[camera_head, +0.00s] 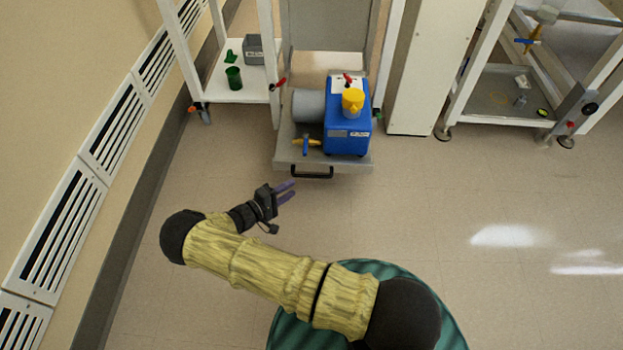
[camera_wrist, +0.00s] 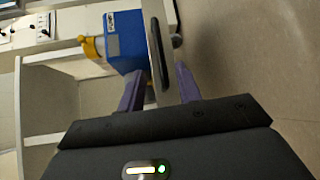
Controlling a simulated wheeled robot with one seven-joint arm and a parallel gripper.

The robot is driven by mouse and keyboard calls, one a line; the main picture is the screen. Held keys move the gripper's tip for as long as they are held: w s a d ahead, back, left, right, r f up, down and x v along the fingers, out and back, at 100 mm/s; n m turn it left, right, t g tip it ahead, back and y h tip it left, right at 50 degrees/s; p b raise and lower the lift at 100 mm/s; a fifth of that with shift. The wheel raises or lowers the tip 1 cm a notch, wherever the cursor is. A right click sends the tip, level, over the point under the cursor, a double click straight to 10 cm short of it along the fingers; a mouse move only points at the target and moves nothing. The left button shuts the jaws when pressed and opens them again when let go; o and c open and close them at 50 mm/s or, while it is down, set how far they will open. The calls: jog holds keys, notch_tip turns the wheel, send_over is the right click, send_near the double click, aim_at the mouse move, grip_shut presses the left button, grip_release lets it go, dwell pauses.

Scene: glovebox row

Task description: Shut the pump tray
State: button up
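The pump tray (camera_head: 283,157) is a grey shelf pulled out of the rack at the top centre of the head view, with a black bar handle (camera_head: 312,173) on its front. It carries a blue pump (camera_head: 346,128) with a grey cylinder and yellow fittings. My gripper (camera_head: 290,190) is in front of the tray, left of the handle in the head view. Its purple fingers are apart and empty. In the wrist view the handle (camera_wrist: 159,53) shows ahead, in line with the gap between the fingers (camera_wrist: 160,88); whether it is between them I cannot tell.
A white cart (camera_head: 240,92) with a green cup (camera_head: 233,77) and a grey box stands left of the tray. A white cabinet (camera_head: 428,75) stands right of it. Wall vents (camera_head: 110,130) line the left. The floor in front and to the right is clear.

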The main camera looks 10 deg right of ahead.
aim_at(312, 177)
jog(key=b+x, duration=0.4)
jog(key=x, duration=0.6)
jog(key=shift+w+d+f, duration=0.1)
jog(key=shift+w, duration=0.05)
grip_shut()
